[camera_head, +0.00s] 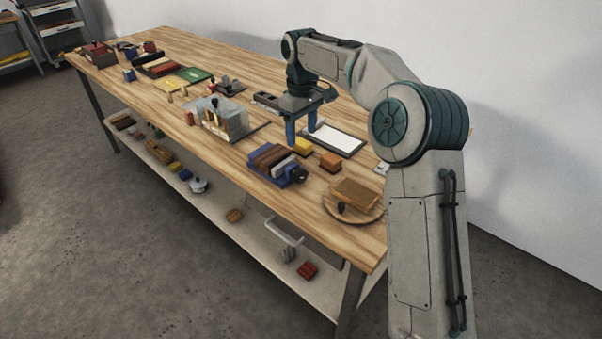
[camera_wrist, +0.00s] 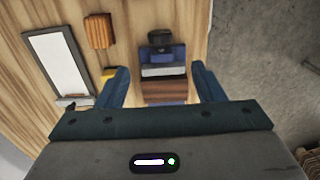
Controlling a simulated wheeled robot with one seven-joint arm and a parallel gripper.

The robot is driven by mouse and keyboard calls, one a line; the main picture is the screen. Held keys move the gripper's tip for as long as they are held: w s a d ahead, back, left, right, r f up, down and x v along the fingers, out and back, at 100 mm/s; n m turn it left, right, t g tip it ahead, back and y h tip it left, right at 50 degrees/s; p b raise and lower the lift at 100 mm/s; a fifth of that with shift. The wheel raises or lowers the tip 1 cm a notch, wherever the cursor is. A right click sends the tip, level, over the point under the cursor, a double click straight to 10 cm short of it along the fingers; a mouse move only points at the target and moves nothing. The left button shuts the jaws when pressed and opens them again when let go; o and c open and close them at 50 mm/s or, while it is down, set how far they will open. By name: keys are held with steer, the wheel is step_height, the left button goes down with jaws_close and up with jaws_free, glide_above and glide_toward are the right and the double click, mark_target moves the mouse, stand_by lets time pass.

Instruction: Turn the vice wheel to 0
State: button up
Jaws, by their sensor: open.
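What looks like the vice (camera_head: 283,176) is a blue body holding brown and pale blocks, near the table's front edge in the head view. It also shows in the wrist view (camera_wrist: 164,55), between and beyond my fingers. A dark round part at its right end looks like the vice wheel (camera_head: 298,175); in the wrist view this wheel (camera_wrist: 160,38) is at the top of the vice. Its markings are too small to read. My gripper (camera_head: 302,132) is open and empty, with blue fingers pointing down, above the table and behind the vice. The wrist view shows both fingers (camera_wrist: 160,70) apart.
A white panel in a dark frame (camera_head: 334,139) lies behind the vice. A yellow block (camera_head: 302,147) and an orange block (camera_head: 331,161) are close by. A round wooden tray (camera_head: 368,217) is to the right. A clear box (camera_head: 233,120) stands to the left.

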mark_target(302, 170)
step_height(302, 170, down, 14)
steer(key=shift+r, duration=0.15)
stand_by(0.3)
steer(key=c, duration=1)
